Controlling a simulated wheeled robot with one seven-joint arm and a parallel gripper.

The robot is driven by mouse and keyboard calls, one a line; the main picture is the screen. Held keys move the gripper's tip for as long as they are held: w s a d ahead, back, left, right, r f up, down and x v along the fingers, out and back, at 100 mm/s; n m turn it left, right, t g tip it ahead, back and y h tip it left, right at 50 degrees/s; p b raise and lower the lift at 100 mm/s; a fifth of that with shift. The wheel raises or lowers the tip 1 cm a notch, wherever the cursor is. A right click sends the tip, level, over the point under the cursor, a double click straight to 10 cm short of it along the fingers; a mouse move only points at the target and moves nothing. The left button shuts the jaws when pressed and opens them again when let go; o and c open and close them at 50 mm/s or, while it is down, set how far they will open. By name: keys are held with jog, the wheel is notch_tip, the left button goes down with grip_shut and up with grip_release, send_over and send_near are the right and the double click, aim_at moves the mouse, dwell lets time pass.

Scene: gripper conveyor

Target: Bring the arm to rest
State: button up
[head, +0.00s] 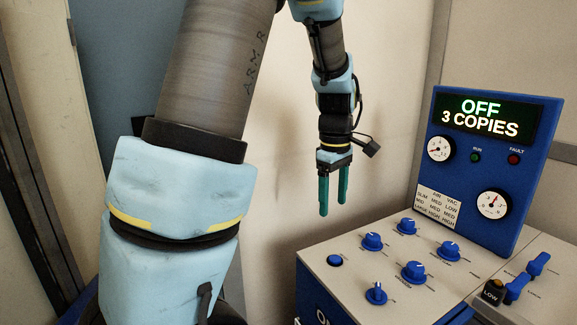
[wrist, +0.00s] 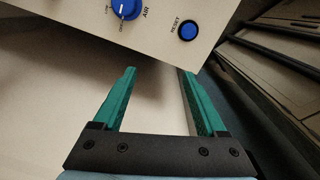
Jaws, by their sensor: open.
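My gripper (head: 333,205) hangs pointing down in the head view, left of the control console and in front of the pale wall. Its two green fingers are apart with nothing between them. In the wrist view my gripper (wrist: 160,72) also shows open and empty. The blue reset button (wrist: 188,31) and the air knob (wrist: 126,8) on the console top lie beyond the fingertips there. The fingers appear apart from the console. My arm (head: 215,75) fills much of the left of the head view, with its lower links bent.
Free room lies left of the console by the wall (head: 285,130).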

jog(key=s+a+f+m, duration=0.1)
jog(key=s+a+m, duration=0.1)
jog(key=a, duration=0.4)
jog(key=s+a+f+m+t, duration=0.1)
jog(key=s+a+m, duration=0.2)
jog(key=a, duration=0.3)
jog(key=s+a+f+m, duration=0.2)
jog(key=s+a+m, duration=0.1)
jog(key=a+m, duration=0.2)
jog(key=shift+s+a, duration=0.25)
jog(key=shift+a, duration=0.45)
jog(key=shift+w, duration=0.1)
dwell(0.6)
